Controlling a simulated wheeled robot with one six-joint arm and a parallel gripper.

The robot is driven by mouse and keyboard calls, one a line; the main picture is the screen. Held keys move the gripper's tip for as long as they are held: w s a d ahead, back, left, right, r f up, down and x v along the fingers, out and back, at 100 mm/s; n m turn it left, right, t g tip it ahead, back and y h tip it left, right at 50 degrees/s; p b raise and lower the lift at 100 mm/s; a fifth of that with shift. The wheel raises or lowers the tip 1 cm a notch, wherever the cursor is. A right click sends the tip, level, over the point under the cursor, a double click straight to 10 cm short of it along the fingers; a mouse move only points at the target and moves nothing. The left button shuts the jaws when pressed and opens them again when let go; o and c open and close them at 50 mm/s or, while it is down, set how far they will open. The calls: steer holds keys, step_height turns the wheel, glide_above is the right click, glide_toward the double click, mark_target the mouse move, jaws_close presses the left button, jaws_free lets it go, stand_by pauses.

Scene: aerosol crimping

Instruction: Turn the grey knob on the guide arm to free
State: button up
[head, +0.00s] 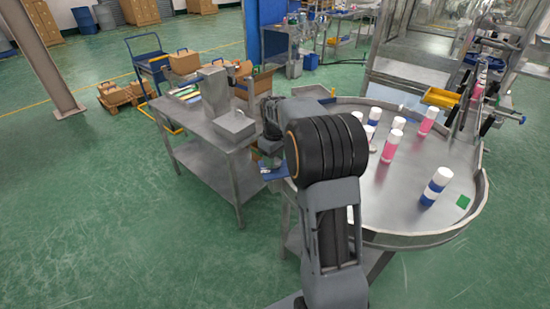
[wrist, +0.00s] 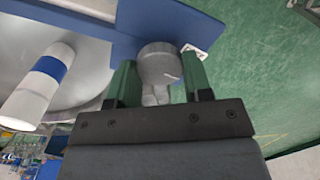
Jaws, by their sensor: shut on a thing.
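The grey knob (wrist: 157,60) is a round cylinder with a pale line on its face, in the middle of the wrist view. It sits against a blue plate (wrist: 175,22), which seems to be part of the guide arm. My gripper (wrist: 157,70) has its two green fingers on either side of the knob and is shut on it. A white mark (wrist: 196,50) shows beside the knob, too small to read. In the head view my own arm hides the knob, and a bit of the blue plate (head: 274,173) shows beside the round table.
A round steel table (head: 410,205) with a raised rim holds several white-capped cans, including a blue-banded one (head: 436,186). A steel workbench (head: 195,140) with a grey device stands to the left. Green floor (head: 90,220) is clear at the front left.

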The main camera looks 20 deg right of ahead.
steer(key=shift+r, duration=0.1)
steer(key=o, duration=0.9)
step_height(320, 180, up, 14)
steer(key=shift+f+b, duration=0.15)
steer(key=shift+b, duration=0.15)
steer(key=shift+w, duration=0.1)
stand_by(0.5)
